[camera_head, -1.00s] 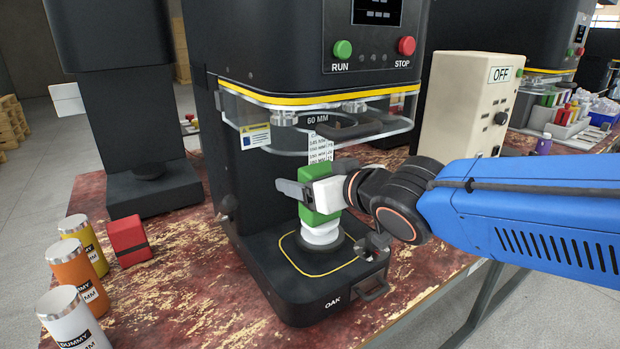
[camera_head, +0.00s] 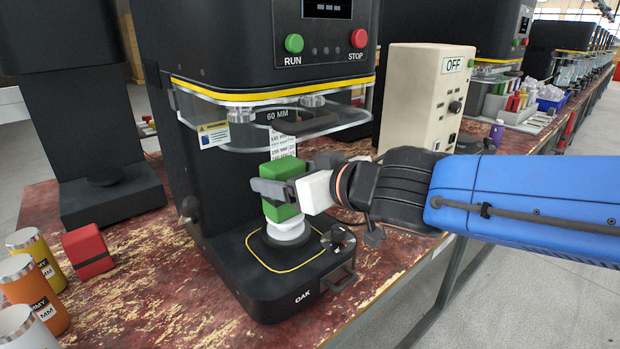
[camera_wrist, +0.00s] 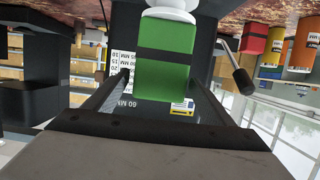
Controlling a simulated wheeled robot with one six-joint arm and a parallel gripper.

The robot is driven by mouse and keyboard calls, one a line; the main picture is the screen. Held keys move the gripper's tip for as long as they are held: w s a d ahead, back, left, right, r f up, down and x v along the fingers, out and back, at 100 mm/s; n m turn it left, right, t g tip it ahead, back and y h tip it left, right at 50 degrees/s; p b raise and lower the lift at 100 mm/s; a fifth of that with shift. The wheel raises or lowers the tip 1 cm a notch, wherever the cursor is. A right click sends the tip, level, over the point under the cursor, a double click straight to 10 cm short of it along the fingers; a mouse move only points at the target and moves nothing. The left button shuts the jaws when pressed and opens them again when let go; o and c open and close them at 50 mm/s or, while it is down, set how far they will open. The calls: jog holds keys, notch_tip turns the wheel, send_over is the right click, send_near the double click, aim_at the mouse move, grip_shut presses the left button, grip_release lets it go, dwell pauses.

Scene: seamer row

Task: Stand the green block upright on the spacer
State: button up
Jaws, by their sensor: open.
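The green block (camera_head: 283,172) stands upright on the white spacer (camera_head: 288,232), on the base of the machine marked OAK. In the wrist view the green block (camera_wrist: 166,65) has a dark band and touches the spacer (camera_wrist: 170,14), which shows at the top edge. My gripper (camera_head: 284,189) is open at the block's height, with one dark finger across the block's near side. In the wrist view the fingers of my gripper (camera_wrist: 160,92) are spread on either side of the block. The far finger is mostly hidden in the head view.
A clear guard (camera_head: 270,120) marked 60 MM hangs above the block. A control box (camera_head: 425,95) reads OFF behind my arm. A red block (camera_head: 88,252) and DUMMY cans (camera_head: 35,290) stand at the left. The table (camera_head: 150,270) is clear between them and the machine.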

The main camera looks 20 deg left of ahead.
jog(key=shift+v, duration=3.1)
jog(key=shift+d, duration=0.1)
